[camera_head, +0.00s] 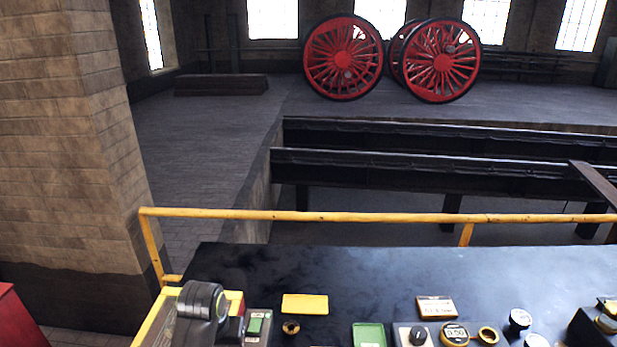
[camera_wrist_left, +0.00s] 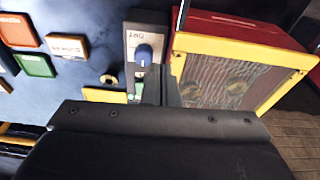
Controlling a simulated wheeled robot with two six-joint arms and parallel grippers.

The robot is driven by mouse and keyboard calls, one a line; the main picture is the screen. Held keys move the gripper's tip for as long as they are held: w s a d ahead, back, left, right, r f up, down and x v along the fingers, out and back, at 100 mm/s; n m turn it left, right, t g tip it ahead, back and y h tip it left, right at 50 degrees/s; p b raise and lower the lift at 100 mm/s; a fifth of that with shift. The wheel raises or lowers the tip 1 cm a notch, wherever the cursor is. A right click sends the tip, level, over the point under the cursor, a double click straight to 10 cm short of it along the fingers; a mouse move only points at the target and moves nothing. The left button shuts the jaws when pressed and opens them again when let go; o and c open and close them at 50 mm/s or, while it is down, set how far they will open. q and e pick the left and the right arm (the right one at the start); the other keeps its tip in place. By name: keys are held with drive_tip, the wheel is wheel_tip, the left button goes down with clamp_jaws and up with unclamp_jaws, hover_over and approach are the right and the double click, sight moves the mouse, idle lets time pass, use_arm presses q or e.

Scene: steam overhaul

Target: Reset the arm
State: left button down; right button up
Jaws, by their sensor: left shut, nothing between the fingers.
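My left arm (camera_head: 203,300), dark grey with a yellow-green ring, is at the bottom left of the head view, over the left end of the black bench (camera_head: 400,270). In the left wrist view my left gripper (camera_wrist_left: 160,80) is shut and empty. Its dark fingers point at a grey control box with a blue knob (camera_wrist_left: 144,55) and a green button (camera_wrist_left: 138,88). I cannot tell whether the fingertips touch the box. The green button also shows in the head view (camera_head: 255,325), just right of my arm. My right gripper is not in view.
A yellow-edged case (camera_wrist_left: 235,80) stands beside the control box. Yellow (camera_head: 305,304), green (camera_head: 369,335) and wooden (camera_head: 436,307) plates, a gauge (camera_head: 455,333) and a brass ring (camera_head: 488,335) lie on the bench. A yellow rail (camera_head: 350,217) runs behind; the bench's middle is clear.

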use_arm(q)
drive_tip(key=s+a+f+t, duration=0.1)
drive_tip(key=s+a+f, duration=0.25)
drive_tip(key=s, duration=0.45)
drive_tip(key=s+a+f, duration=0.3)
drive_tip(key=s+a, duration=0.2)
drive_tip(key=s, duration=0.3)
drive_tip(key=s+a+r+y, duration=0.1)
drive_tip(key=s+a, duration=0.1)
drive_tip(key=s, duration=0.5)
drive_tip(key=s+a+r+y, duration=0.1)
drive_tip(key=s+a, duration=0.1)
drive_tip(key=s, duration=0.5)
wheel_tip(320, 180, down, 33)
drive_tip(key=a+b, duration=0.1)
drive_tip(key=b, duration=0.7)
drive_tip(key=s+f+g+b, duration=0.1)
drive_tip(key=s+f+b, duration=0.2)
drive_tip(key=s+f, duration=0.4)
drive_tip(key=s+d+f+g+h+b, duration=0.1)
drive_tip(key=s+f+b, duration=0.1)
drive_tip(key=s+f, duration=0.6)
wheel_tip(320, 180, down, 6)
drive_tip(key=shift+r+n+b, duration=0.1)
drive_tip(key=shift+n+b, duration=0.2)
drive_tip(key=shift+b, duration=0.1)
